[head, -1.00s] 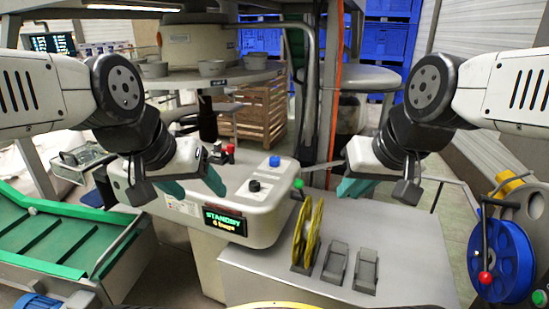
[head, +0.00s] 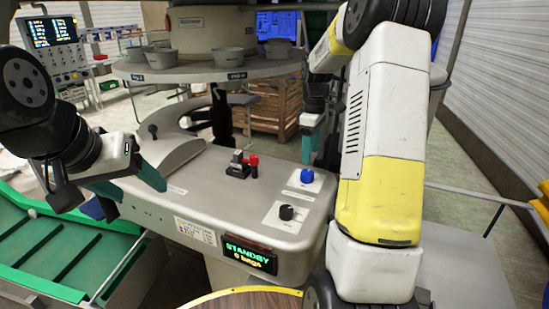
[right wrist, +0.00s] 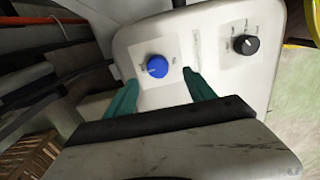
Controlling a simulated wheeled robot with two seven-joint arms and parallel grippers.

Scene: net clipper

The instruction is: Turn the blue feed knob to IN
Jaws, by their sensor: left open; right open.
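The blue knob (head: 307,176) sits on a white label plate on the light grey console top. It also shows in the right wrist view (right wrist: 157,66), between and just beyond my fingertips; its label is too small to read. My right gripper (head: 312,142) is behind the knob in the head view, partly hidden by my arm. In the right wrist view its teal fingers (right wrist: 161,80) are apart, with nothing between them, and I cannot tell whether they touch the knob. My left gripper (head: 137,198) is open and empty at the console's left end.
A black knob (head: 287,212) stands nearer the console's front edge. A red-handled part (head: 243,164) is left of the blue knob. The display (head: 249,254) reads STANDBY. A round shelf with grey cups (head: 229,63) is behind. A green conveyor (head: 60,250) is at the left.

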